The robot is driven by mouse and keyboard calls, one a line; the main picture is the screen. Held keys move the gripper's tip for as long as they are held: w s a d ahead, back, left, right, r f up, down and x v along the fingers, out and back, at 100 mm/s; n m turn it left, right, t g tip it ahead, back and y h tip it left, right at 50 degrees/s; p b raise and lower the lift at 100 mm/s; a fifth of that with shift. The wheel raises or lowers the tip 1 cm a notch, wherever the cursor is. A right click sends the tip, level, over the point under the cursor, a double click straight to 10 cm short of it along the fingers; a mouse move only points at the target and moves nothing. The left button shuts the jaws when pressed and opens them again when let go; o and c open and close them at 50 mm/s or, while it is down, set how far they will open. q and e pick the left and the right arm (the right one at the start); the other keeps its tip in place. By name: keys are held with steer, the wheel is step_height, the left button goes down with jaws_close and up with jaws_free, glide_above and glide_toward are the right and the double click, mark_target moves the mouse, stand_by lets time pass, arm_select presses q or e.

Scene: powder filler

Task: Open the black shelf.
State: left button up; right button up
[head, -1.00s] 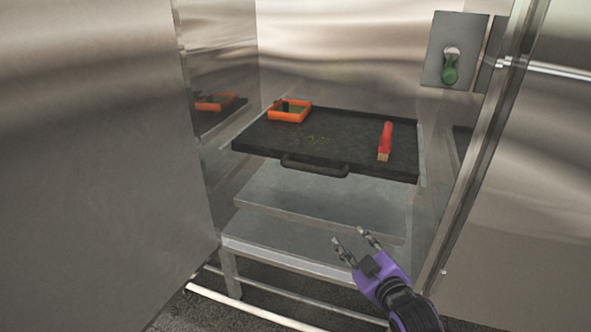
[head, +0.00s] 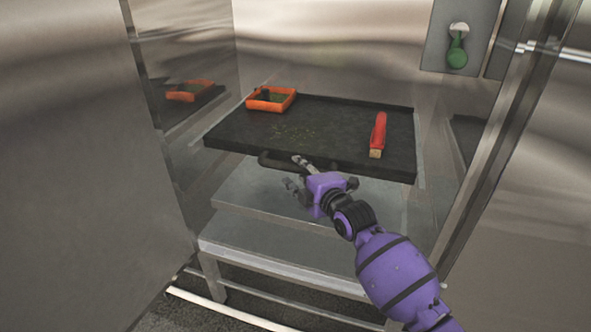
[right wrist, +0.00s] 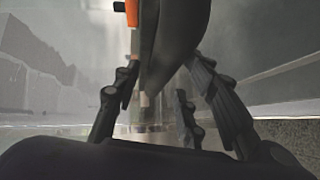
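The black shelf (head: 340,125) is a flat dark tray inside a metal cabinet, with a dark handle (head: 268,160) on its front edge. My right gripper (head: 296,173) is at the handle in the head view, its fingers apart and covering part of it. In the right wrist view, the spread fingers (right wrist: 165,100) stand on either side of a dark piece, likely the shelf's front or handle. I cannot tell whether they touch it. My left gripper is not in view.
An orange open box (head: 271,106) and a red brush-like tool (head: 378,135) lie on the shelf. Grey metal steps (head: 270,195) sit below it. Metal walls stand left and right, and a green-handled switch (head: 457,52) is on the back right wall.

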steer(key=shift+x, duration=1)
steer(key=shift+c, duration=0.3)
steer(key=shift+r, duration=0.1)
jaws_close()
